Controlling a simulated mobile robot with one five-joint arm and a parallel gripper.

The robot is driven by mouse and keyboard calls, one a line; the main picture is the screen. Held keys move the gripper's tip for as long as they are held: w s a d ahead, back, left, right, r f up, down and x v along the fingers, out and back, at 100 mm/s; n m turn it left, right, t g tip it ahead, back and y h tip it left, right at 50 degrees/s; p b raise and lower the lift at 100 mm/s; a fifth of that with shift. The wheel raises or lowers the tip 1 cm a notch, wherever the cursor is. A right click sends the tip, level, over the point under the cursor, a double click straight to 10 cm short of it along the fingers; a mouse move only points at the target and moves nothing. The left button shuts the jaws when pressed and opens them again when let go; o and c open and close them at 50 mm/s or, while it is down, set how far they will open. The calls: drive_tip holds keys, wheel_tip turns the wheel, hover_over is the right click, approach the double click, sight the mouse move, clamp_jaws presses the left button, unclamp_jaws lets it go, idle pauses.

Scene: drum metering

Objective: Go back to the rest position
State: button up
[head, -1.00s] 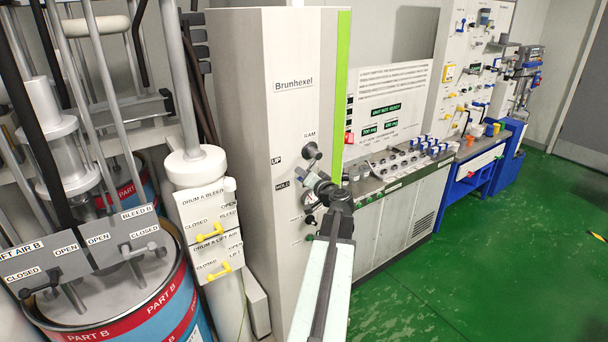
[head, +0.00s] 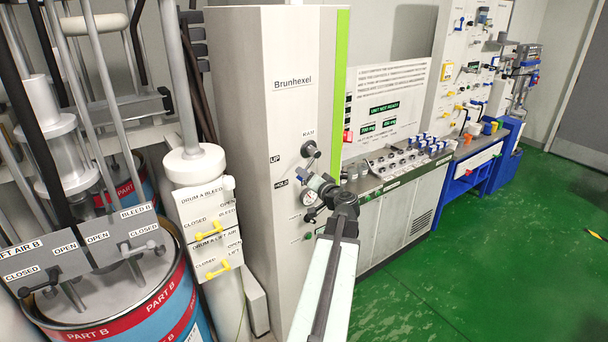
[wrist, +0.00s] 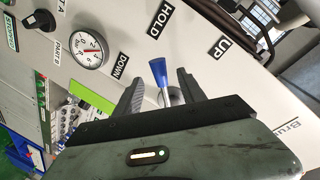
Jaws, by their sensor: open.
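My gripper (wrist: 160,76) is open in the wrist view, its two dark fingers spread apart. A lever with a blue handle (wrist: 158,72) shows in the gap between the fingers, and nothing is clamped. Labels HOLD (wrist: 160,18), UP (wrist: 221,46) and DOWN (wrist: 120,66) are around it on the panel. In the head view my gripper (head: 318,184) is in front of the tall Brunhexel cabinet (head: 268,120), below the RAM knob (head: 310,149).
A pressure gauge (head: 310,197) is just beside my gripper on the cabinet. A drum marked PART B (head: 88,333) and yellow valve handles (head: 210,231) stand to the left. A counter with a control panel (head: 405,160) runs along the right. The green floor (head: 480,250) is open.

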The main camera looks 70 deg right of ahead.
drive_tip(key=v, duration=0.5)
drive_tip(key=w+a+f+n+g+y+b, duration=0.1)
drive_tip(key=w+a+f+n+y+b, duration=0.2)
drive_tip(key=w+a+f, duration=0.5)
drive_tip(key=w+a+f+n+y+b, duration=0.1)
drive_tip(key=w+a+f+n+y, duration=0.3)
drive_tip(key=w+a, duration=0.75)
drive_tip(key=w+a+f+n+g+y+b, duration=0.15)
drive_tip(key=w+a+f+y, duration=0.3)
drive_tip(key=w+a, duration=0.5)
drive_tip(key=w+a+f+n+g+y+b, duration=0.1)
drive_tip(key=a+f+g, duration=0.15)
drive_tip(key=a, duration=0.45)
drive_tip(key=w+a+f+n+g+b, duration=0.1)
drive_tip(key=w+a+f+n, duration=0.1)
drive_tip(key=a+f, duration=0.3)
drive_tip(key=w+a+f+n+g+y+b, duration=0.1)
drive_tip(key=a+f+b, duration=0.1)
drive_tip(key=a, duration=0.6)
drive_tip(key=s+a+f+n+g+h+b, duration=0.1)
drive_tip(key=a+f+g, duration=0.1)
drive_tip(key=a, duration=0.4)
drive_tip(key=s+a+f+n+g+h+b, duration=0.1)
drive_tip(key=s+a+f+n+g, duration=0.1)
drive_tip(key=a, duration=0.5)
drive_tip(key=s+a+f+n+g+h+b, duration=0.1)
drive_tip(key=s+a+f, duration=0.1)
drive_tip(key=a+f, duration=0.2)
drive_tip(key=shift+a+g, duration=0.4)
drive_tip(key=shift+a, duration=0.85)
